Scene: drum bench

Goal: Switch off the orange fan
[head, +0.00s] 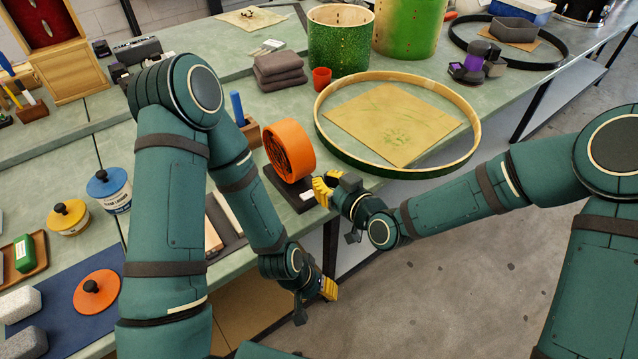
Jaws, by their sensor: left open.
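The orange fan (289,150) is a round orange drum on a dark flat base, upright at the front edge of the bench in the head view. A small white part (307,196) shows on the front of its base; whether it is on or off I cannot tell. My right gripper (321,190) has its yellow fingertips right beside the base's front right corner. Contact and how far its fingers are apart cannot be made out. My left gripper (329,289) is open and empty, low in front of the bench edge, away from the fan.
A green-edged drum hoop (330,133) lies around a tan sheet to the right of the fan. A red cup (321,78) and folded grey cloths (279,68) stand behind it. A blue-handled tool (237,108) stands to its left. The floor in front is clear.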

